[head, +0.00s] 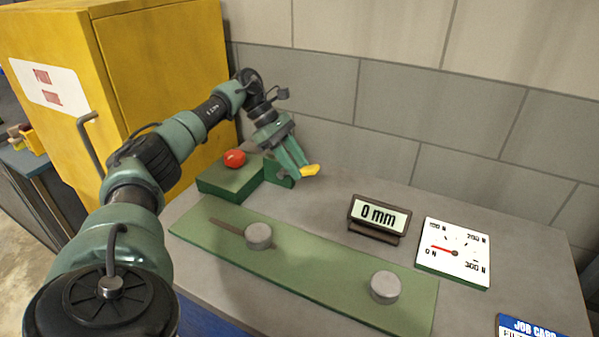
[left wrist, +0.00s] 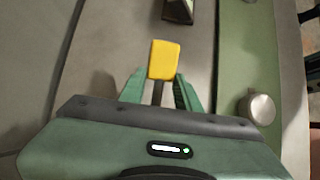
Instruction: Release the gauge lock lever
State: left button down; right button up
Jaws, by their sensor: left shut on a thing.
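The lever's yellow grip (head: 309,171) shows at the tips of my left gripper (head: 298,166), beside a small green block (head: 279,178) at the back of the bench. In the left wrist view the yellow grip (left wrist: 164,60) sits just beyond the fingertips, with a dark stem running back between them. My left gripper (left wrist: 158,88) is shut on the lever. The lever's lower end is hidden by the fingers in the head view. My right gripper is not in view.
A display (head: 379,216) reads 0 mm. A white dial (head: 455,251) has its red needle near 0 N. A green plate (head: 320,272) carries two round grey posts, one by a slot. A red knob (head: 234,158) tops a green box. A yellow cabinet (head: 165,80) stands left.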

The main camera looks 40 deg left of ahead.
pick_arm(q)
jog(key=shift+a+r, duration=0.2)
jog(key=shift+r, duration=0.15)
jog(key=shift+a+r, duration=0.1)
jog(key=shift+a, duration=0.05)
dwell(0.3)
jog(key=c, duration=1)
grip_release()
jog(key=shift+s+a, duration=0.1)
jog(key=shift+s, duration=0.05)
jog(key=shift+a+r, duration=0.15)
jog(key=shift+r, duration=0.05)
jog(key=v, duration=0.7)
jog(key=shift+a, duration=0.1)
